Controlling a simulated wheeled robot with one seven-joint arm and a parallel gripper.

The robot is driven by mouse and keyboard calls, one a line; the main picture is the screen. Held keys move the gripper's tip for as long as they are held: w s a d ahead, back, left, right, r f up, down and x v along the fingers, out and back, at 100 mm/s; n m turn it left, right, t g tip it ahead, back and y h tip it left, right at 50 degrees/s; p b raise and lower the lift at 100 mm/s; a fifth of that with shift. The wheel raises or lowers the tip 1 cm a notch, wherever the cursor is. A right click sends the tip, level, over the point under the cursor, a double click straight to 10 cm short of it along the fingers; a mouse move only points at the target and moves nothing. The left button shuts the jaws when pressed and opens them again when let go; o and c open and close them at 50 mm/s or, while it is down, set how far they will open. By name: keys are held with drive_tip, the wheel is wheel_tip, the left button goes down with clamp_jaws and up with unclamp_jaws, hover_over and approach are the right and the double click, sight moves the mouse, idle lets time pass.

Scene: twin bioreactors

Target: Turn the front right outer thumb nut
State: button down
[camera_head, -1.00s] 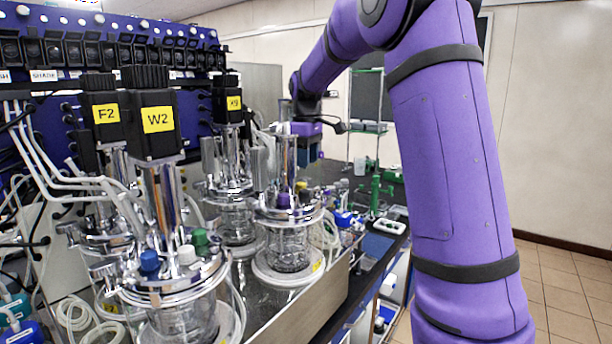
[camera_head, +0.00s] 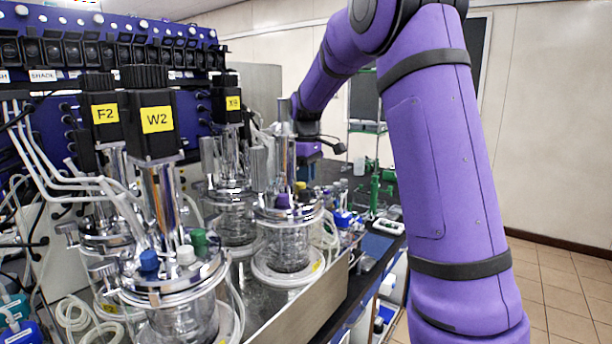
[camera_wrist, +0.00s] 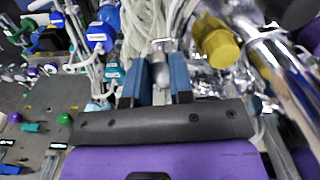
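My gripper (camera_wrist: 160,78) shows in the wrist view with two blue fingers standing apart. A small metal post with a rounded end, apparently a thumb nut (camera_wrist: 160,68), lies between the fingertips. I cannot tell whether either finger touches it. In the head view my gripper (camera_head: 308,172) points down beside the rear right vessel (camera_head: 288,240), partly hidden behind its metal column. The vessel's steel lid (camera_head: 288,212) carries purple and yellow caps; its right-hand nuts are too small to make out.
The yellow cap (camera_wrist: 217,44) and a shiny metal column (camera_wrist: 285,75) are close right of the fingers in the wrist view. Tubes and blue-capped connectors (camera_wrist: 97,38) crowd the left. In the head view the front vessel labelled W2 (camera_head: 157,120) stands nearer.

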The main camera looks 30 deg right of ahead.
drive_tip(key=shift+m, duration=0.4)
drive_tip(key=m, duration=0.4)
drive_tip(key=shift+m, duration=0.3)
drive_tip(key=m, duration=0.4)
drive_tip(key=shift+a+m, duration=0.15)
drive_tip(key=shift+m, duration=0.25)
drive_tip(key=c, duration=1)
unclamp_jaws()
wheel_tip(320, 180, up, 11)
drive_tip(key=shift+f, duration=0.1)
